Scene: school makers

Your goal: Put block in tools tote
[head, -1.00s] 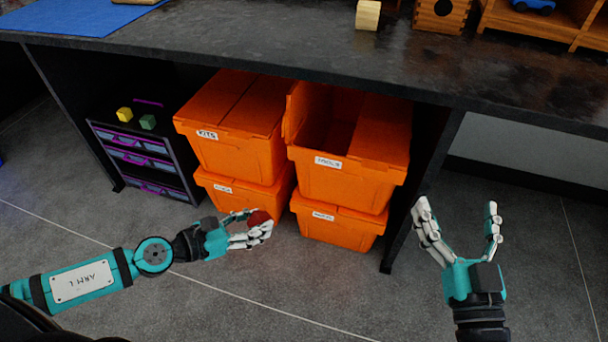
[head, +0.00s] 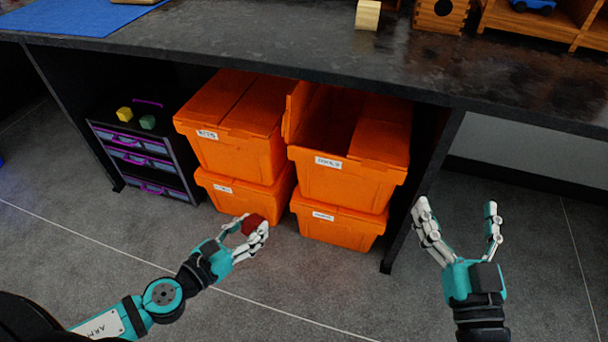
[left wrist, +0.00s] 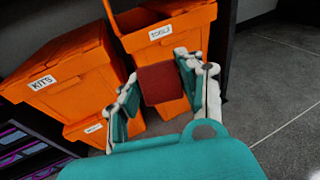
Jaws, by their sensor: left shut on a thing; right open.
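A red block (head: 253,224) is held between the fingers of my left gripper (head: 250,238), in front of the lower orange totes. The red block (left wrist: 161,84) also shows between the fingertips in the left wrist view. The tools tote (head: 345,180) is the upper right orange tote, with its lid partly open and a dark opening showing at its left. Its label faces front in the left wrist view (left wrist: 165,35). My left gripper is below and left of this tote, apart from it. My right gripper (head: 460,225) is open and empty, right of the totes.
The closed kits tote (head: 235,150) stands left of the tools tote. Lower orange totes (head: 335,222) support both. The dark tabletop (head: 250,50) overhangs them, with a table leg at right. A drawer unit (head: 150,160) with small yellow and green blocks stands left. The front floor is clear.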

